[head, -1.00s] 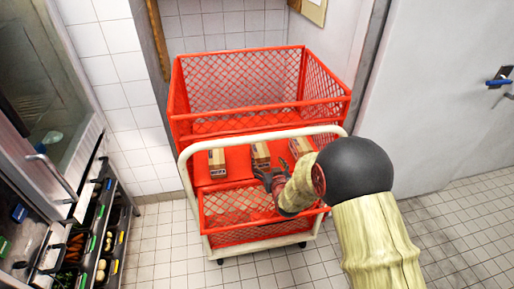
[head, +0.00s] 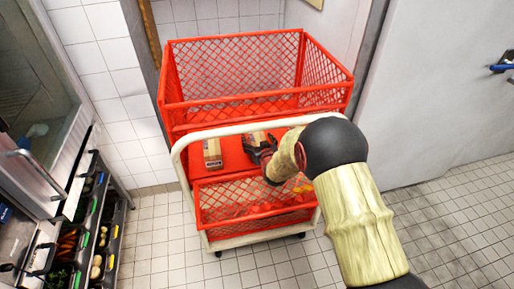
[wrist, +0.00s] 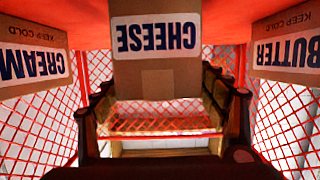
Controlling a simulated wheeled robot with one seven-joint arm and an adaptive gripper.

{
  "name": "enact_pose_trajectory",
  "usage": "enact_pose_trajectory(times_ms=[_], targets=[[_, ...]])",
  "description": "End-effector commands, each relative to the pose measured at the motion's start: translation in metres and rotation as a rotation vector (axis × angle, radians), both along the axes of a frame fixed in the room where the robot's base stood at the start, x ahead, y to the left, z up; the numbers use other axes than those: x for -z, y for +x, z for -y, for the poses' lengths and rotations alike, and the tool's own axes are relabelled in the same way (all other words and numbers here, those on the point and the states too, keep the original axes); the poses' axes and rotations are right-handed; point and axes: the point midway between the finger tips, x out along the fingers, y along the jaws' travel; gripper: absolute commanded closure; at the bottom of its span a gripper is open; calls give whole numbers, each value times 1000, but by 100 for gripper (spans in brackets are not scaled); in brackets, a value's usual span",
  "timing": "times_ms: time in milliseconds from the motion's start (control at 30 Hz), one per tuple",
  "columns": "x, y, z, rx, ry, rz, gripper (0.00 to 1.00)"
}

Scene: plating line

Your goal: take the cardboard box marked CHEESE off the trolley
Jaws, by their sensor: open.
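The CHEESE box (wrist: 157,55) is brown cardboard with a white label, in the middle of the wrist view, its lettering upside down there. My gripper (wrist: 160,108) is open, with one finger on each side of the box's lower part in that view. I cannot tell whether either finger touches it. In the head view my gripper (head: 264,152) is at the middle box (head: 255,138) on the red trolley (head: 236,165), partly covering it. Its label cannot be read there.
In the wrist view a CREAM box (wrist: 30,62) is at the left and a BUTTER box (wrist: 290,48) at the right, close to my fingers. Red mesh walls and a cream handle rail (head: 230,130) surround the shelf. A vegetable rack (head: 95,230) stands at left.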

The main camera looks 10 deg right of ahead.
Motion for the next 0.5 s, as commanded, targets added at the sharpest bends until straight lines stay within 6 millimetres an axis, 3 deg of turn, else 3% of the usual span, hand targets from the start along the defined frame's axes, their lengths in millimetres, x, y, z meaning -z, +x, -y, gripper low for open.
enact_pose_trajectory(times_ms=[333, 500], targets=[[2, 9, 0, 0, 0, 0, 27], [2, 9, 0, 0, 0, 0, 36]])
